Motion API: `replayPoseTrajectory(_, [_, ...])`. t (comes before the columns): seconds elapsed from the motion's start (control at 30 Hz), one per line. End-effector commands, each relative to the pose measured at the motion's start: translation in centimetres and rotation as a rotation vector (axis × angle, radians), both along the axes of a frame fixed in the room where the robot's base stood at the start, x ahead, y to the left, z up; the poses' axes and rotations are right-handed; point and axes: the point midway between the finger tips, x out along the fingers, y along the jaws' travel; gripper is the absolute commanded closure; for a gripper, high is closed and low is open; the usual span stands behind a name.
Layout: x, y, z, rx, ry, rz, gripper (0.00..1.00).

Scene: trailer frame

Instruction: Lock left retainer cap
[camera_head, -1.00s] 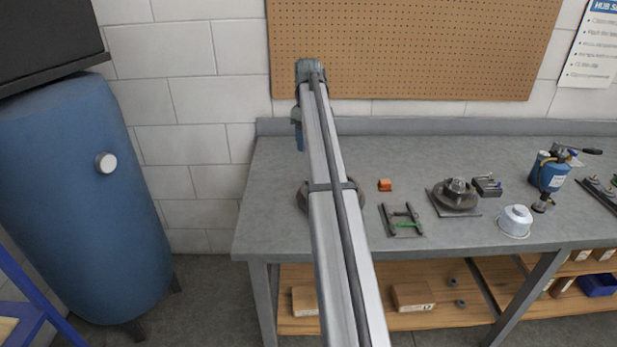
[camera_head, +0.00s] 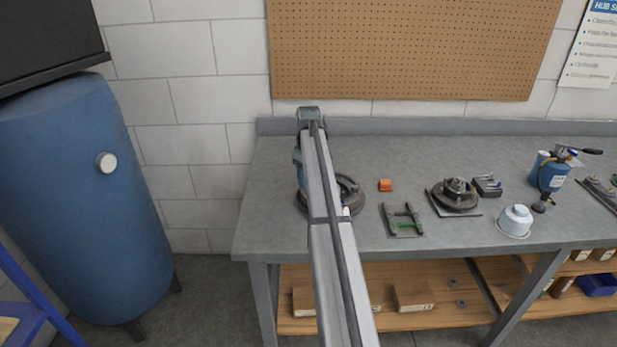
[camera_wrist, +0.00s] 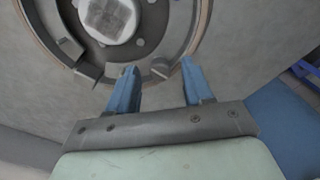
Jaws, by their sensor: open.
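A dark round hub assembly (camera_head: 352,195) lies on the bench, partly hidden behind my arm in the head view. The wrist view shows it from close up as a ring (camera_wrist: 188,45) around a pale, blocky centre (camera_wrist: 108,18). A small tab-like part (camera_wrist: 161,69) sits at the ring's near edge, and a dark block (camera_wrist: 72,48) sits on its left side. I cannot tell which is the left retainer cap. My gripper (camera_wrist: 157,64) has two blue fingers, spread apart and empty, with the tips at the ring's near edge. Contact cannot be told.
A pegboard (camera_head: 400,50) hangs behind.

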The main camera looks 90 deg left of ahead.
Motion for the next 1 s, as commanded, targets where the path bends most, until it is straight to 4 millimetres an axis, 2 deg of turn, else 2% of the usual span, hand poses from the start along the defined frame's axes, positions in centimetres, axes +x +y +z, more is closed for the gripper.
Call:
replayPoseTrajectory(0.37, [0.0,0.01,-0.37,0.0,0.0,0.0,0.5])
replayPoseTrajectory(0.87, [0.0,0.0,-0.36,0.0,0.0,0.0,0.98])
replayPoseTrajectory(1.0, [-0.01,-0.01,-0.36,0.0,0.0,0.0,1.0])
